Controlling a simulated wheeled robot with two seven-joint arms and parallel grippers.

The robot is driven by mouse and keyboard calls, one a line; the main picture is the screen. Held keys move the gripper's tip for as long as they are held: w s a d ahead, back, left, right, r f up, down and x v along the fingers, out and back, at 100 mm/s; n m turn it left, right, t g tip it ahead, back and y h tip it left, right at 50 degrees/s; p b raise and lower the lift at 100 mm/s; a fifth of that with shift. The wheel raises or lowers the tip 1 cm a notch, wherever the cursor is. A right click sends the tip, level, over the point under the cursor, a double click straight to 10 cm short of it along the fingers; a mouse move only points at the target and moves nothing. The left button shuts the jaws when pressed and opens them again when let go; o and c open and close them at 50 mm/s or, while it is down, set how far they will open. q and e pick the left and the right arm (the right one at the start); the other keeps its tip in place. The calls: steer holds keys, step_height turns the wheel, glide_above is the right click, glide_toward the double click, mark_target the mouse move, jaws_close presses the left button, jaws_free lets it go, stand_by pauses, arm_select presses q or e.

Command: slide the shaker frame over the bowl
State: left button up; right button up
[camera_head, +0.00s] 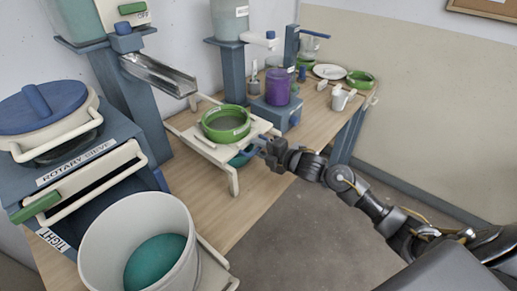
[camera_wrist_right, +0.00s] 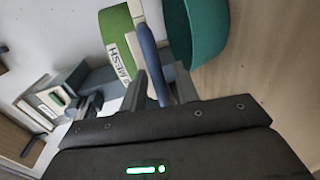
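The shaker frame (camera_head: 196,140) is a pale slatted stand on the wooden bench. A green sieve (camera_head: 226,121) sits on it, and its MESH label shows in the right wrist view (camera_wrist_right: 121,55). A teal bowl (camera_head: 240,159) is partly hidden below the frame's right side; the wrist view shows its wall beside the sieve (camera_wrist_right: 196,32). A blue handle (camera_wrist_right: 148,50) sticks out from the frame towards my right gripper (camera_head: 264,147). The right fingers are on either side of this handle and look closed on it. My left gripper is not in view.
A large white bucket with teal glaze (camera_head: 156,262) stands in front, near the rotary sieve machine (camera_head: 62,150). Behind the frame is a purple container (camera_head: 278,87) on a blue block. A mug (camera_head: 340,100) and plate (camera_head: 328,71) are farther back. The floor right of the bench is clear.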

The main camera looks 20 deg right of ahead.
steer(key=shift+s, duration=0.1)
steer(key=b+v, duration=0.1)
steer(key=v, duration=0.9)
steer(key=shift+s+d+r+b, duration=0.15)
steer(key=shift+s+d+b, duration=0.1)
steer(key=shift+b, duration=0.1)
